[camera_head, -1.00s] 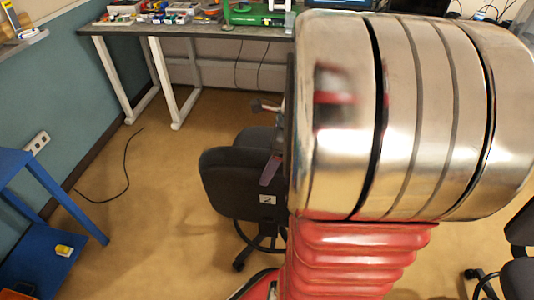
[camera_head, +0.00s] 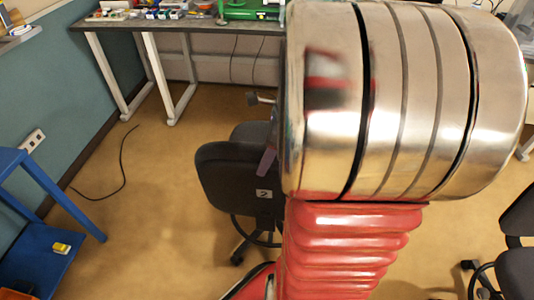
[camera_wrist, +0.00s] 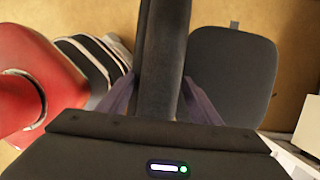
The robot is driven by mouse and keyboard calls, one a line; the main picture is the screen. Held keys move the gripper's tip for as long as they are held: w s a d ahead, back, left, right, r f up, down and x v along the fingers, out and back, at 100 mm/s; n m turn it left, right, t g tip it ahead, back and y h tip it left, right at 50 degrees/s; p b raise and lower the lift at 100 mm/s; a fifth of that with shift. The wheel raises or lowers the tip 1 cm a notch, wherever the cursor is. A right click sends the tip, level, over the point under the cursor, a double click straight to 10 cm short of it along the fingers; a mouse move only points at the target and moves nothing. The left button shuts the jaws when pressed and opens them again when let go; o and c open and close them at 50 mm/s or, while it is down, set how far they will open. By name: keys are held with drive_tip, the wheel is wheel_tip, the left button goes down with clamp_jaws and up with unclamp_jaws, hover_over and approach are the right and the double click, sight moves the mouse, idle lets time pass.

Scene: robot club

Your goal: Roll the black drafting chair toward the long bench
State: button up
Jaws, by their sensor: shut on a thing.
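The black drafting chair (camera_head: 225,172) stands on the tan floor near the middle of the head view, with a small label marked 2 on its backrest. My arm hides its right side. Its seat shows in the wrist view (camera_wrist: 232,75). My gripper (camera_wrist: 160,88) is shut on the chair's backrest, with a purple finger on each side of it. One purple finger also shows against the backrest in the head view (camera_head: 266,162). The long bench (camera_head: 172,25) stands beyond the chair at the top, apart from it.
A black cable (camera_head: 122,165) lies on the floor to the left. A blue shelf unit (camera_head: 40,255) stands at the lower left. Another dark chair (camera_head: 518,265) is at the right edge. Bare floor lies between the drafting chair and the bench legs (camera_head: 180,100).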

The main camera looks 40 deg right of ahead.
drive_tip(key=shift+w+d+r, duration=0.1)
drive_tip(key=shift+w+d, duration=0.8)
drive_tip(key=shift+d, duration=0.3)
drive_tip(key=shift+w+d+f, duration=0.1)
drive_tip(key=shift+w+d, duration=0.85)
drive_tip(key=shift+d, duration=0.25)
drive_tip(key=shift+w+d+r, duration=0.1)
drive_tip(key=shift+w+d, duration=0.8)
drive_tip(key=shift+d, duration=0.4)
drive_tip(key=shift+w+d, duration=1.05)
drive_tip(key=shift+d, duration=0.25)
drive_tip(key=shift+w+d, duration=0.85)
drive_tip(key=shift+d, duration=0.2)
drive_tip(key=shift+w+d, duration=0.85)
drive_tip(key=shift+d, duration=0.35)
drive_tip(key=shift+w+d, duration=0.9)
drive_tip(key=shift+d, duration=0.25)
drive_tip(key=shift+w+d, duration=0.9)
drive_tip(key=shift+d, duration=0.25)
drive_tip(key=shift+w+d, duration=0.9)
drive_tip(key=shift+d, duration=0.25)
